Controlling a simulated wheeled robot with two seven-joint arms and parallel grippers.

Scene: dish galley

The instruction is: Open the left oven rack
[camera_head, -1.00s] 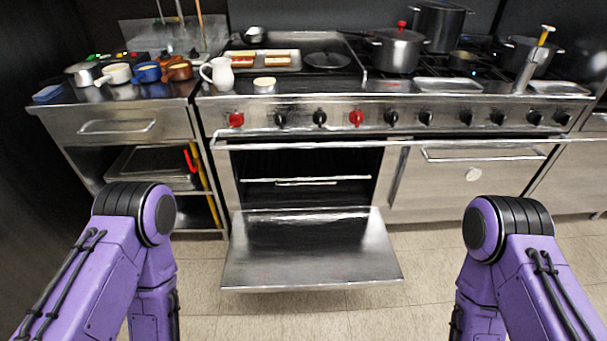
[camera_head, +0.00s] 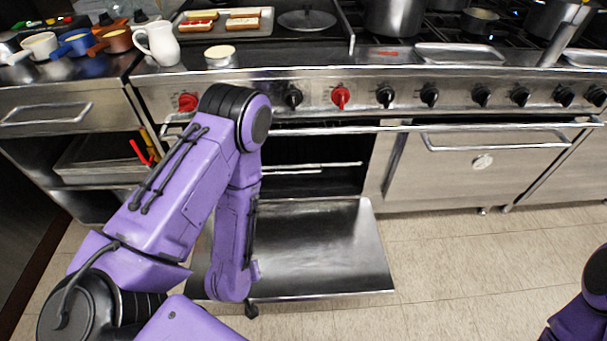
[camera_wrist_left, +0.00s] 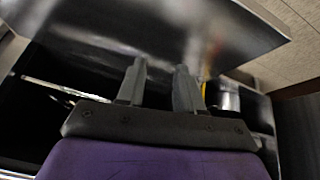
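The left oven's door (camera_head: 330,250) is folded down flat, and its dark cavity (camera_head: 315,148) is open. Inside, the oven rack (camera_head: 318,167) shows as thin pale bars across the cavity; my left arm covers the cavity's left part. The left forearm hangs down in front of the oven, over the door's left side. In the left wrist view my left gripper (camera_wrist_left: 160,72) has its two fingers apart with nothing between them. The door's metal sheet (camera_wrist_left: 150,28) lies beyond the fingertips, and a thin bright bar (camera_wrist_left: 62,88) shows to their left. My right gripper is out of view.
A long rail (camera_head: 400,127) runs below the knobs (camera_head: 340,97). The right oven door (camera_head: 480,170) is shut. A white pitcher (camera_head: 158,43), pots and trays stand on top. Shelves (camera_head: 110,160) are at left. The floor (camera_head: 450,260) at right is clear.

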